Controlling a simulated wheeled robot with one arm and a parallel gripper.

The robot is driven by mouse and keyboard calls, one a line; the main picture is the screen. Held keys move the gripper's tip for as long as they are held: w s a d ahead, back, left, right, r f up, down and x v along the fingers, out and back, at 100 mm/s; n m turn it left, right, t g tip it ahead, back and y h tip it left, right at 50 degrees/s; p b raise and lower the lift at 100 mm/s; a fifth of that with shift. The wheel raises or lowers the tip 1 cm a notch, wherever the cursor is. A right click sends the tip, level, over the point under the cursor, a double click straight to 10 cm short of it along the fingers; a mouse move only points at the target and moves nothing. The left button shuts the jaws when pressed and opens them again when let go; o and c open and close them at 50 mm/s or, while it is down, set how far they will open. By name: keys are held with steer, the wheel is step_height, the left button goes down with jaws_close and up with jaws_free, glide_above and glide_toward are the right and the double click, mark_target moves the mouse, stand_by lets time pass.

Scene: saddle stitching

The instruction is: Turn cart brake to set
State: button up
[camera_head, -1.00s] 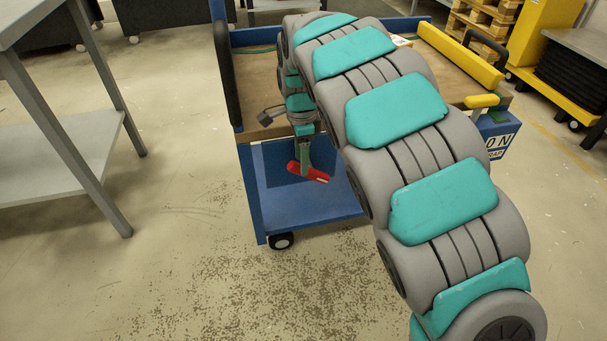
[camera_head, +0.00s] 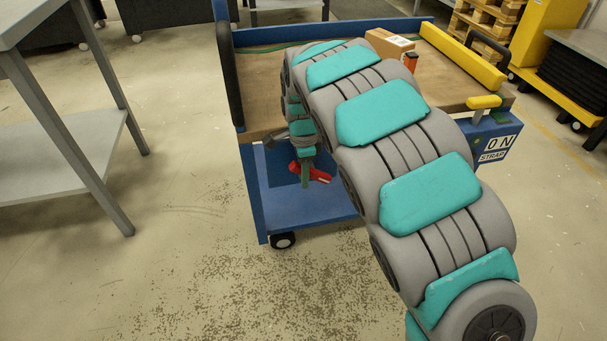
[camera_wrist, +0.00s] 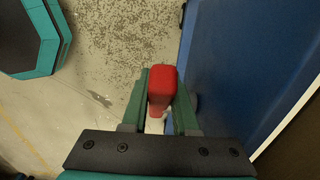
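The cart (camera_head: 262,190) is blue with a wooden top deck. A red lever (camera_head: 321,175), which looks like the brake, sits low by its near end, over the blue lower part. In the wrist view the lever's red end (camera_wrist: 162,86) stands between my two green fingers. My gripper (camera_head: 305,184) points down at the lever, one finger crossing in front of it. The fingers lie close along both sides of the red end; whether they press on it I cannot tell. A pale part below the red shows between the fingers. The lever's pivot is hidden.
A box (camera_head: 388,43) stands on the deck. A black handle (camera_head: 229,75) rises at the cart's left corner. A yellow handle (camera_head: 483,102) and a strap label (camera_head: 494,148) are at the right. A grey table (camera_head: 75,150) stands left, with clear floor between.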

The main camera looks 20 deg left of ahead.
jaws_close()
stand_by(0.3)
steer(key=g+y, duration=0.1)
steer(key=y, duration=0.1)
steer(key=r+g+y, duration=0.1)
steer(key=y, duration=0.1)
steer(key=shift+g+y, duration=0.4)
steer(key=g+y, duration=0.2)
steer(key=y, duration=0.2)
steer(key=shift+w+d+r+g+p, duration=0.15)
steer(key=shift+d+r+g+p, duration=0.1)
steer(key=shift+r+g+p, duration=0.15)
steer(key=o, duration=0.6)
jaws_free()
steer(key=shift+c, duration=0.2)
